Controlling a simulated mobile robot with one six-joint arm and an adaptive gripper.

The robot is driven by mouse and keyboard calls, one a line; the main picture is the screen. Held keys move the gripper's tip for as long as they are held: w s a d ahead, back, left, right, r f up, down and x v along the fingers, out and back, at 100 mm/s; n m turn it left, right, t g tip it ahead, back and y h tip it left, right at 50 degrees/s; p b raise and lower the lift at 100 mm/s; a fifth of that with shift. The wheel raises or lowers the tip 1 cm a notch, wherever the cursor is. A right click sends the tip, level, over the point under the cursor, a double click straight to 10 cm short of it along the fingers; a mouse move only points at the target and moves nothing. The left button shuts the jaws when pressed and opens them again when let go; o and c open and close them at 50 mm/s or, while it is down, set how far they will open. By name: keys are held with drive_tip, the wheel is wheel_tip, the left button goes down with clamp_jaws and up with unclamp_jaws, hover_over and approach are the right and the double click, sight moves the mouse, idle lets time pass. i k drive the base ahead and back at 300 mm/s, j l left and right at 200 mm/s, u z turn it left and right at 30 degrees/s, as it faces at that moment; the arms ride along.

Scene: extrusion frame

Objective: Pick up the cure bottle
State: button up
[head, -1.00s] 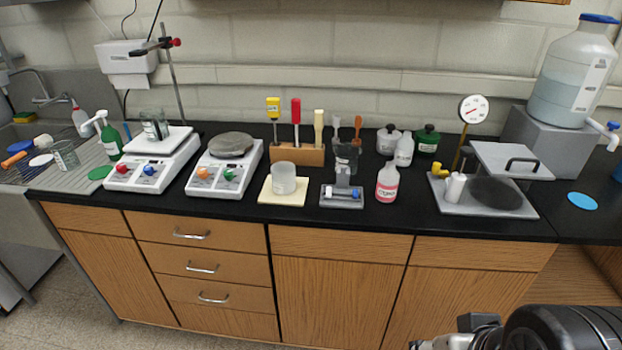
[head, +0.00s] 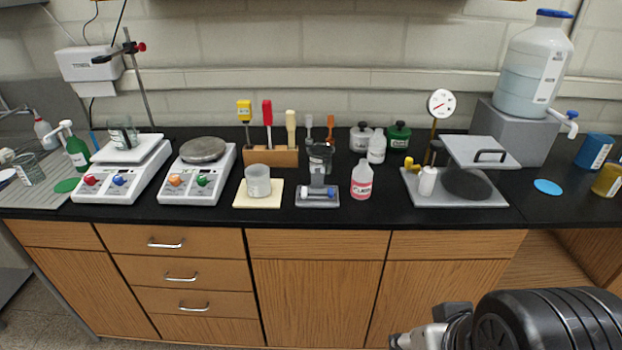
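A small clear bottle with pink liquid and a white label (head: 361,180) stands upright near the front of the black bench, right of centre, in the head view. Its label is too small to read surely, but it looks like the cure bottle. A plain white bottle (head: 376,147) stands behind it, slightly to the right. Part of my arm shows at the lower right, in front of the cabinets and apart from the bottle. My gripper's fingers do not show.
Left of the pink bottle stand a small grey device (head: 317,196) and a translucent cup (head: 258,180) on a pale pad. To its right is a grey plate (head: 485,201) with a raised lid and a gauge (head: 441,103). Bare bench lies in front of the bottle.

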sight(363, 176)
drive_tip(key=i+j+z, duration=0.15)
drive_tip(key=j+z, duration=0.15)
drive_tip(key=z, duration=0.2)
drive_tip(key=i+j+z, duration=0.1)
drive_tip(key=j+z, duration=0.2)
drive_tip(key=z, duration=0.2)
drive_tip(key=j+z, duration=0.35)
drive_tip(key=z, duration=0.15)
drive_tip(key=j+z, duration=0.1)
drive_tip(key=j, duration=0.65)
drive_tip(key=k+j+z, duration=0.1)
drive_tip(key=j, duration=0.65)
drive_tip(key=k+j+z, duration=0.1)
drive_tip(key=j, duration=0.6)
